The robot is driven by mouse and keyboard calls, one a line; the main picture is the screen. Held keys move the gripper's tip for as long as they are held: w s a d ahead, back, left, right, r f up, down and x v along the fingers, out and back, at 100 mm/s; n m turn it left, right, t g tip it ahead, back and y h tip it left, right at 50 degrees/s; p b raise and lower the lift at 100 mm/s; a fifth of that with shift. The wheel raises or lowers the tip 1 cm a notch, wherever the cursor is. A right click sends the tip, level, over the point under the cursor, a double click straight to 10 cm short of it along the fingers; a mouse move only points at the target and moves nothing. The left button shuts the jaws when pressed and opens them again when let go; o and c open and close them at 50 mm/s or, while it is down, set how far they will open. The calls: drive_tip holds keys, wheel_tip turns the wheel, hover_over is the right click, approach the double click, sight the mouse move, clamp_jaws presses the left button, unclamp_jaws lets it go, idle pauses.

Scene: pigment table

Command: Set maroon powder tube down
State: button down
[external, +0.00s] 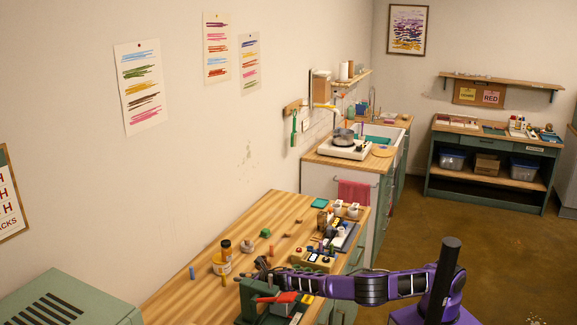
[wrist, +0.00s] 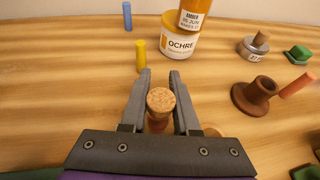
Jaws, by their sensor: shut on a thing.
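My gripper (wrist: 160,74) is shut on the maroon powder tube (wrist: 157,126), one finger on each side. The tube's round cork top (wrist: 160,100) faces the wrist camera, and a little reddish-brown body shows below it. The tube looks about upright; I cannot tell whether its bottom touches the wooden table (wrist: 60,85). In the external view my gripper (external: 262,268) is low over the near part of the table (external: 185,290), and the tube cannot be made out there.
A yellow stick (wrist: 139,56), a white OCHRE jar (wrist: 180,46) and an amber bottle (wrist: 193,14) stand beyond my fingers. A blue stick (wrist: 127,16) is farther back. A brown funnel-like pot (wrist: 252,94) stands at right. The table left of my gripper is bare.

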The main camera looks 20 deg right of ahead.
drive_tip(key=shift+r, duration=0.1)
wheel_tip(320, 180, up, 8)
drive_tip(key=p, duration=0.1)
drive_tip(key=shift+a+r+n+g+y+p, duration=0.8)
drive_tip(key=shift+a+n+g+y, duration=2.9)
drive_tip(key=shift+a, duration=3.95)
drive_tip(key=shift+n+g+h, duration=0.7)
drive_tip(key=shift+n, duration=0.1)
drive_tip(key=f, duration=0.3)
drive_tip(key=f+b, duration=0.1)
drive_tip(key=f, duration=0.5)
drive_tip(key=shift+s+f+b, duration=0.25)
drive_tip(key=shift+s+b, duration=0.05)
drive_tip(key=shift+b, duration=0.05)
drive_tip(key=shift+f, duration=0.15)
drive_tip(key=c, duration=0.7)
unclamp_jaws()
drive_tip(key=shift+o, duration=0.2)
